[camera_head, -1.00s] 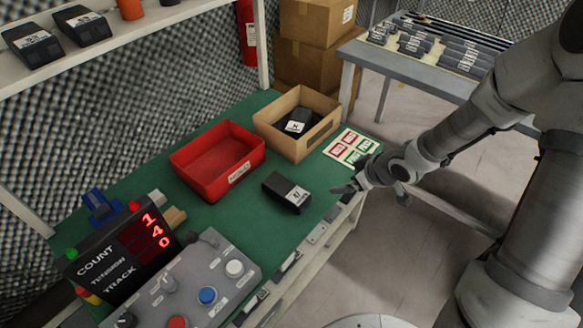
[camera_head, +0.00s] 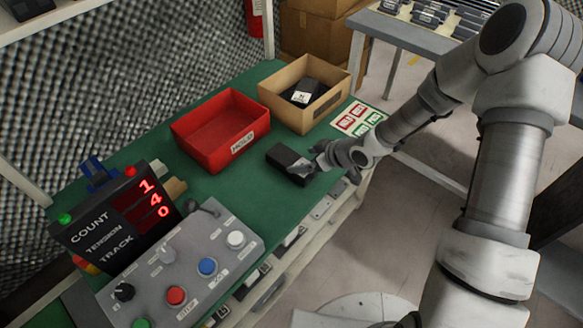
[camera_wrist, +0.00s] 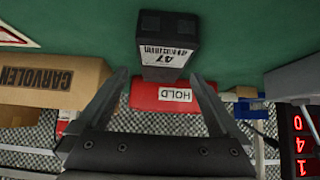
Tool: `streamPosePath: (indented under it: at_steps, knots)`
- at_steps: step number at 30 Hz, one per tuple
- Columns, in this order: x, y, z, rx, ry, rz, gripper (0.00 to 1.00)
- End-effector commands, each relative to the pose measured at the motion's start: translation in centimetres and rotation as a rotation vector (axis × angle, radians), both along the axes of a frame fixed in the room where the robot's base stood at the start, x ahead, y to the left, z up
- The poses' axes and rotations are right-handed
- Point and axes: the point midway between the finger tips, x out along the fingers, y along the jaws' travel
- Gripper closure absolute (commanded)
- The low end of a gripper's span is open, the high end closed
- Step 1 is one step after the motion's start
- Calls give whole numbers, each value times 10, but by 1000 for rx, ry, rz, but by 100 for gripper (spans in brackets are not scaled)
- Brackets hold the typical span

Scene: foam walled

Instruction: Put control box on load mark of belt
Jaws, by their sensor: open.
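A black control box (camera_head: 284,157) lies on the green bench top (camera_head: 228,206), in front of the red bin. In the wrist view the box (camera_wrist: 168,25) shows a white label reading 47. My gripper (camera_head: 314,160) is at the right end of the box in the head view and covers part of it. In the wrist view my gripper (camera_wrist: 158,84) is open, its two fingers apart. The box appears beyond the fingertips, roughly between them, with no clear contact. I cannot make out a belt or a load mark in these views.
A red HOLD bin (camera_head: 217,148) and a cardboard bin (camera_head: 325,118) holding a dark box stand behind. A card with red and green labels (camera_head: 357,121) lies to the right. A control panel (camera_head: 190,262) and counter display (camera_head: 112,228) stand at the front left.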

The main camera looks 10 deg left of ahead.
Motion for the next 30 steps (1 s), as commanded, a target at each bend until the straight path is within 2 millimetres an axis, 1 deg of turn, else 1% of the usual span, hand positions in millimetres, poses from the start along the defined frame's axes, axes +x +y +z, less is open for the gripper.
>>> streamPosePath:
  at_steps: [1,5,12,15,24,26,30]
  knots:
    - [2,3,-4,0,0,0,0]
    - [4,7,-8,-1,-1,0,0]
    - [15,34,-29,-1,0,2,0]
    - [19,40,-36,-1,0,1,0]
    - [21,42,-37,-1,0,-1,0]
    - [21,42,-37,-1,0,-1,11]
    - [21,42,-37,-1,0,-1,36]
